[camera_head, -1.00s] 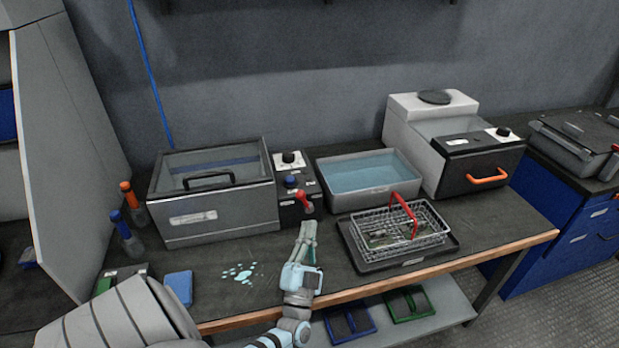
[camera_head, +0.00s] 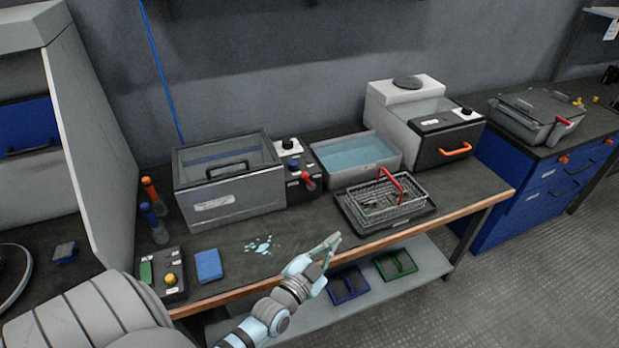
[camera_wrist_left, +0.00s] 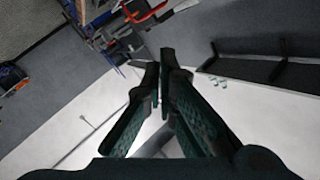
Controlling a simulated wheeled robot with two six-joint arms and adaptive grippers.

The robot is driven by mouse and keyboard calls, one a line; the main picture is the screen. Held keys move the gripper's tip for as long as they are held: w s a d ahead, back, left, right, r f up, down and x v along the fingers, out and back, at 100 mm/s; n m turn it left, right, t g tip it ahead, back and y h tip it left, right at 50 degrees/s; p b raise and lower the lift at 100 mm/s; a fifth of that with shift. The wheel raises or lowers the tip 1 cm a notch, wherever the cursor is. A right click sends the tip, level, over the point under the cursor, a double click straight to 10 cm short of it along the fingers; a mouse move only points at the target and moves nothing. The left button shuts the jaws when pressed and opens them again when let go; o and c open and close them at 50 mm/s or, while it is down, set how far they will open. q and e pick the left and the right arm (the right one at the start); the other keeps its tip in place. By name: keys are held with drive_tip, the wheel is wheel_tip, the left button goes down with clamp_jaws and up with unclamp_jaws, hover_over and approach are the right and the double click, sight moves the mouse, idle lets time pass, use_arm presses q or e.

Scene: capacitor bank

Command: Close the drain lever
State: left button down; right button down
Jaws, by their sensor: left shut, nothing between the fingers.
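The drain lever (camera_head: 308,181) is a small red handle on the front of the dark control box (camera_head: 296,165) beside the lidded grey tank (camera_head: 228,197). It points downward and to the right. My left gripper (camera_head: 334,240) is at the bench's front edge, below the lever in the picture and clearly apart from it. Its fingers are closed together with nothing between them; they also show in the left wrist view (camera_wrist_left: 158,85). The lever cannot be made out in the wrist view. My right gripper is not in view.
A wire basket (camera_head: 384,200) with a red handle sits on a dark tray, close to the right of my left gripper. A water tub (camera_head: 357,178) stands behind it. A blue sponge (camera_head: 208,266), a button box (camera_head: 171,275) and a wet splash (camera_head: 259,246) lie to the left.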

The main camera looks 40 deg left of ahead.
use_arm(q)
drive_tip(key=s+d+f+n+g, duration=0.2)
drive_tip(key=s+f+g, duration=0.35)
drive_tip(key=s, duration=0.35)
drive_tip(key=s+d+f+n+g, duration=0.1)
drive_tip(key=s+f+g, duration=0.3)
drive_tip(key=s+g, duration=0.45)
drive_tip(key=s+a+f+n+g+b, duration=0.1)
drive_tip(key=s+f+b, duration=0.3)
drive_tip(key=f, duration=0.9)
drive_tip(key=s+a+f+n+g+b, duration=0.1)
drive_tip(key=s+a+f+b, duration=0.15)
drive_tip(key=s+f, duration=0.75)
drive_tip(key=s+f+b, duration=0.1)
drive_tip(key=s+f, duration=0.3)
drive_tip(key=f, duration=0.3)
drive_tip(key=s+f+b, duration=0.2)
drive_tip(key=s+f, duration=0.2)
drive_tip(key=f, duration=0.4)
drive_tip(key=shift+s+d, duration=0.2)
drive_tip(key=shift+s, duration=0.1)
